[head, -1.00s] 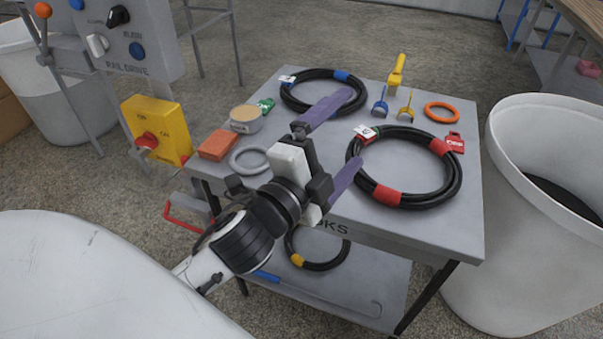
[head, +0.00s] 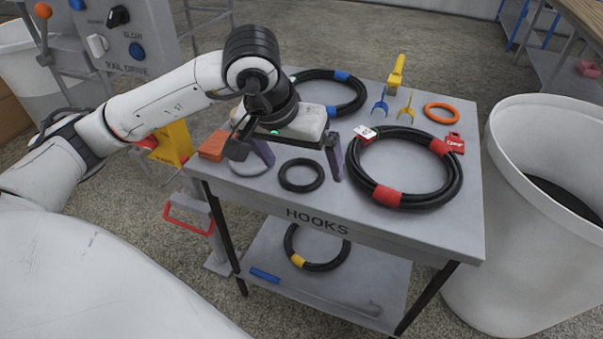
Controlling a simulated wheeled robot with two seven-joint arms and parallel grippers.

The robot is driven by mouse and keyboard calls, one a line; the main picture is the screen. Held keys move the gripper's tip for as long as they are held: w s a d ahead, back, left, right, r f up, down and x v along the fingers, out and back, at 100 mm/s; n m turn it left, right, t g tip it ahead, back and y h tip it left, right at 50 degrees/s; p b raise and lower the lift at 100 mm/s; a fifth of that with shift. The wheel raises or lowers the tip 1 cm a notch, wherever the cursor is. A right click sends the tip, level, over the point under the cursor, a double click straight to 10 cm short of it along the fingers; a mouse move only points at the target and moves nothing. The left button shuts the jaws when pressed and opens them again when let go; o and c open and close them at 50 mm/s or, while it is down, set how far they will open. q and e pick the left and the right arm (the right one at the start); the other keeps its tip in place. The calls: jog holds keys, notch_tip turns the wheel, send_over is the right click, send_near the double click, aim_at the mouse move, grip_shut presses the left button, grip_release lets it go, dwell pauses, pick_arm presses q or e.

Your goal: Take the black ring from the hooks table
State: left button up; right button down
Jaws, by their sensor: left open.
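The small black ring (head: 301,175) lies flat on the grey top of the hooks table (head: 250,200), near its front edge above the word HOOKS. All of it shows. My left gripper (head: 301,166) points down over the table with its two purple fingers spread wide. In the picture the ring sits just below and between the fingers, with nothing held. I cannot tell how high the fingertips are above the table. My right gripper is not in view.
A grey ring (head: 247,167) is partly hidden by the left finger. A red-banded black hose coil (head: 455,180) lies close to the right finger. Behind lie a blue-banded coil (head: 362,95) and an orange ring (head: 441,112). A white bin (head: 520,230) stands at right.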

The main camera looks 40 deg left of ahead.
aim_at(299, 181)
pick_arm(q)
jog(key=shift+y, duration=0.6)
jog(key=a+f, duration=0.1)
jog(key=w+a+f, duration=0.1)
jog(key=a+f, duration=0.1)
jog(key=shift+w, duration=0.25)
jog(key=shift+a+x, duration=0.1)
jog(key=shift+x, duration=1.5)
jog(key=shift+a+x, duration=0.15)
jog(key=shift+x, duration=1.45)
jog(key=shift+w+r, duration=0.15)
jog(key=c, duration=1.1)
jog(key=shift+c, duration=0.2)
